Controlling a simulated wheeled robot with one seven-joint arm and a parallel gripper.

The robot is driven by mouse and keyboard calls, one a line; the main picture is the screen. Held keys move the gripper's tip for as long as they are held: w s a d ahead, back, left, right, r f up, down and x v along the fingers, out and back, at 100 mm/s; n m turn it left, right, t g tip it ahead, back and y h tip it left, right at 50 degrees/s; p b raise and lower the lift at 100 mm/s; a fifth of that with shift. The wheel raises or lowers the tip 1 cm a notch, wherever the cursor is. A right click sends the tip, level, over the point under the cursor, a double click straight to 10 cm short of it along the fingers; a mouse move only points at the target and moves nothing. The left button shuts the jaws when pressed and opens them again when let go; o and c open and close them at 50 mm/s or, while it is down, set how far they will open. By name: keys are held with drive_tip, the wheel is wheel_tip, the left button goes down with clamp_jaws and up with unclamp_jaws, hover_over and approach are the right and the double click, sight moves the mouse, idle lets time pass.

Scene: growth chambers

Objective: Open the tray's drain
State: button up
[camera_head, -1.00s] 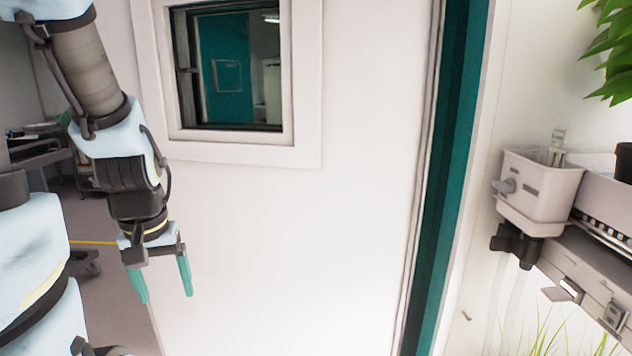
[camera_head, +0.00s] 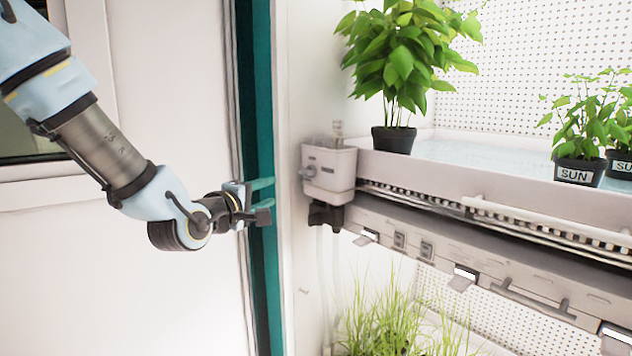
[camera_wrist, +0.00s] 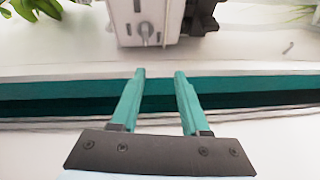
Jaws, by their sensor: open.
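The white tray (camera_head: 500,185) sits on the chamber's upper shelf, with a light box (camera_head: 330,172) at its left end. A small grey knob (camera_head: 307,172) points out of the box's front, and a black valve-like fitting (camera_head: 326,214) hangs beneath it. The pictures do not settle which part is the drain control. My gripper (camera_head: 270,200) is open and empty, just left of the box and apart from it. In the wrist view my gripper (camera_wrist: 160,73) points toward the box (camera_wrist: 143,12); the knob (camera_wrist: 146,31) is beyond the fingertips and the black fitting (camera_wrist: 203,17) is to the right.
A teal door-frame strip (camera_head: 262,290) runs upright beside my gripper. A tall leafy plant in a black pot (camera_head: 394,139) stands near the box, and pots labelled SUN (camera_head: 579,172) stand farther right. Pale tubes hang below the box, near grass (camera_head: 385,320) on the lower level.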

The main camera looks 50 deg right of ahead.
sight(303, 174)
drive_tip(key=shift+h, duration=0.7)
drive_tip(key=d+p, duration=0.1)
drive_tip(key=d, duration=0.2)
drive_tip(key=d+r+p, duration=0.1)
drive_tip(key=d, duration=0.3)
drive_tip(key=w+d+r+p, duration=0.1)
drive_tip(key=d, duration=0.2)
drive_tip(key=shift+d, duration=0.35)
drive_tip(key=shift+w+d+f+p, duration=0.2)
drive_tip(key=shift+d+p, duration=0.1)
drive_tip(key=shift+d, duration=0.25)
drive_tip(key=shift+c, duration=0.3)
clamp_jaws()
